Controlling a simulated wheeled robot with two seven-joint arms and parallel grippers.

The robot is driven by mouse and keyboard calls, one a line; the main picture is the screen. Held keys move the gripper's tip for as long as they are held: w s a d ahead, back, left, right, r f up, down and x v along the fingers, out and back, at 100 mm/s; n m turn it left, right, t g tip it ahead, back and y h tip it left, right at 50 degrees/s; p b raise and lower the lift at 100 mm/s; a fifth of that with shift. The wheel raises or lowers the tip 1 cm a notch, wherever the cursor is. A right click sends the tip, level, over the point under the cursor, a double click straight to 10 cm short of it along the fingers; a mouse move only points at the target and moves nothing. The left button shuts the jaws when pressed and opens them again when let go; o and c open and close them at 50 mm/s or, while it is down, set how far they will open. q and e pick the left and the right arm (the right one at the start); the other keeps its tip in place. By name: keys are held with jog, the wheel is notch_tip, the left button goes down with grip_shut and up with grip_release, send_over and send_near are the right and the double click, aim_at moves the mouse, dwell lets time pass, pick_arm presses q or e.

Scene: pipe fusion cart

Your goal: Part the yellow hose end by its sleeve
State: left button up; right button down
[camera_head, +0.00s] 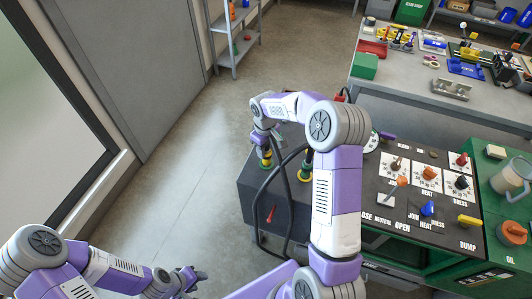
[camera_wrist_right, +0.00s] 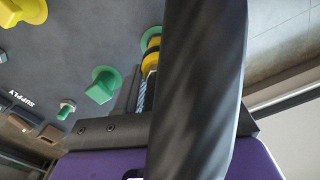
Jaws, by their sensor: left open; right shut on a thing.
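My right gripper (camera_head: 264,149) reaches down to the dark box and is shut on the yellow hose end (camera_head: 266,161) at its sleeve. In the right wrist view the yellow hose end (camera_wrist_right: 151,48) sits at a green collar on the box face. A thick black hose (camera_wrist_right: 198,90) crosses close in front of the camera and hides much of the grip. Whether the sleeve is drawn back cannot be told. My left gripper (camera_head: 192,279) is open and empty, low at the left over the floor.
The dark box (camera_head: 250,195) carries a second yellow and green coupling (camera_head: 305,166). Black hoses (camera_head: 283,185) loop down its front. A green fitting (camera_wrist_right: 102,85) juts out nearby. The control panel (camera_head: 400,215) with several knobs stands at the right. Floor at the left is clear.

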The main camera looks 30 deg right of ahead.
jog(key=shift+r, duration=0.1)
jog(key=shift+r+p, duration=2.3)
jog(key=shift+r, duration=0.65)
jog(key=shift+r+p, duration=3.5)
jog(key=shift+r, duration=1.05)
jog(key=shift+f, duration=0.1)
